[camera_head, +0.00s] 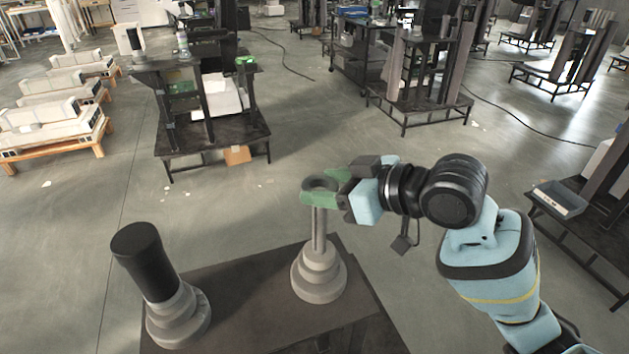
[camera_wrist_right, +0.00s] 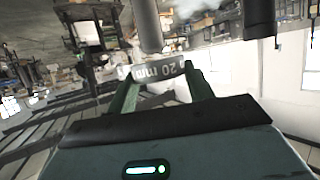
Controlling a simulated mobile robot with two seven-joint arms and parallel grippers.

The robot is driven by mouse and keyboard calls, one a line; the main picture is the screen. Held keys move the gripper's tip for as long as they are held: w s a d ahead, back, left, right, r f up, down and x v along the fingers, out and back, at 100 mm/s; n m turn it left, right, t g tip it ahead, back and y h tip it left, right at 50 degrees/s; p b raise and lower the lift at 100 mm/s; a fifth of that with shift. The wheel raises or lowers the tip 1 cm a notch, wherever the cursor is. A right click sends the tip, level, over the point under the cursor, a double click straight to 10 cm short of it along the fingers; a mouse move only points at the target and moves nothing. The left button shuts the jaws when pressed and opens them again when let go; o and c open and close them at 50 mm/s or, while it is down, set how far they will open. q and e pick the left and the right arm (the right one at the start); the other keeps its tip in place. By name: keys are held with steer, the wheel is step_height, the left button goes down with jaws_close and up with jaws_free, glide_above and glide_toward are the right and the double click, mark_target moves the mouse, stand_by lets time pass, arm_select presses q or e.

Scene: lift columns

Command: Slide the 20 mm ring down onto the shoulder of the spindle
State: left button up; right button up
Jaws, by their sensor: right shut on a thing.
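The 20 mm ring (camera_head: 319,184) is dark grey and held level between the green fingers of my right gripper (camera_head: 322,197). In the right wrist view the ring (camera_wrist_right: 165,73) shows its "20 mm" marking between the fingertips (camera_wrist_right: 163,80). The grey spindle (camera_head: 319,232) stands upright on a stepped round base, directly below the ring in the head view. The ring is high above the spindle's wide shoulder (camera_head: 319,262). The spindle (camera_wrist_right: 148,25) also shows in the wrist view, close to the ring. I cannot tell whether its tip is inside the ring. My left gripper is not in view.
A second stepped grey base (camera_head: 178,318) with a thick black cylinder (camera_head: 143,262) stands at the left of the dark table (camera_head: 250,300). The black cylinder also shows in the wrist view (camera_wrist_right: 259,18). Open floor and other workbenches lie behind.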

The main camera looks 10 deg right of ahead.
mark_target(325, 243)
steer(key=shift+s, duration=0.1)
